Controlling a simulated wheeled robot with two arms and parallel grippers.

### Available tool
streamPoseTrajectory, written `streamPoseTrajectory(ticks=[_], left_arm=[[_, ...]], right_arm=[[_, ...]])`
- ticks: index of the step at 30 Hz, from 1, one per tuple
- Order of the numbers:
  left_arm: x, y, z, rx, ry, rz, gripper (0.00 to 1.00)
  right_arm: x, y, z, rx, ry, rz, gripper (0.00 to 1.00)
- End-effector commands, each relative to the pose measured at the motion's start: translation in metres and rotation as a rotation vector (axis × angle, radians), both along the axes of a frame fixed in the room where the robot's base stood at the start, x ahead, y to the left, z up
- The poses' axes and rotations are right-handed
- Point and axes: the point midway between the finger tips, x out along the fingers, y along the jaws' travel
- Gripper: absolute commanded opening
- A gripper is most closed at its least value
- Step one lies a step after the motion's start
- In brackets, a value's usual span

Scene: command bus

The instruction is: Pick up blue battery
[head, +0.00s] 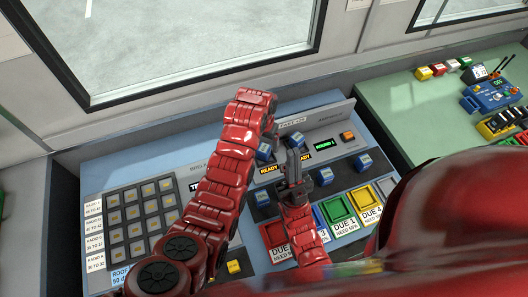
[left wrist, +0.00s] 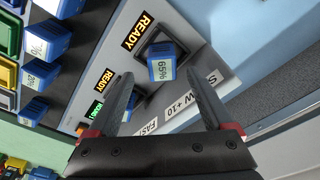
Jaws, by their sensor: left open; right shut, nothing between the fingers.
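Several blue batteries stand on the console. One marked 65% (left wrist: 162,68) sits in a dark square socket beside a READY display in the left wrist view; it appears to be the battery (head: 264,151) near my left arm's end in the head view. A second battery (head: 297,139) stands to its right, partly behind a finger in the wrist view (left wrist: 136,97). My left gripper (left wrist: 160,76) is open, its fingers spread on either side of the 65% battery's line; contact cannot be told. In the head view, my left gripper is mostly hidden. My right gripper (head: 293,163) is shut and empty, above the console.
More batteries (head: 326,176) (head: 363,161) (head: 262,198) stand on the dark strip. Coloured trays with DUE labels, such as the green one (head: 338,207), line the front. A keypad (head: 138,220) is at left. A green table (head: 400,110) with devices stands at right.

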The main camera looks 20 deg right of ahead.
Motion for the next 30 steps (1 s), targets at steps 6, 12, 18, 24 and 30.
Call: streamPoseTrajectory(ticks=[6,12,18,24,30], left_arm=[[0.003,0.001,-0.017,0.003,0.005,0.000,0.85],[0.006,-0.001,-0.038,0.001,0.001,-0.001,0.85],[0.007,-0.002,-0.047,-0.001,-0.001,0.000,0.85],[0.007,-0.002,-0.049,-0.001,-0.001,0.000,0.85],[0.007,-0.002,-0.048,-0.001,-0.001,0.000,0.58]], right_arm=[[0.000,0.000,0.022,0.000,0.000,0.000,0.00],[0.000,0.000,0.028,0.000,0.000,0.000,0.00],[0.000,0.000,0.031,0.000,0.000,0.000,0.00],[0.000,0.000,0.030,0.000,0.000,0.000,0.00],[0.000,0.000,0.030,0.000,0.000,0.000,0.00]])
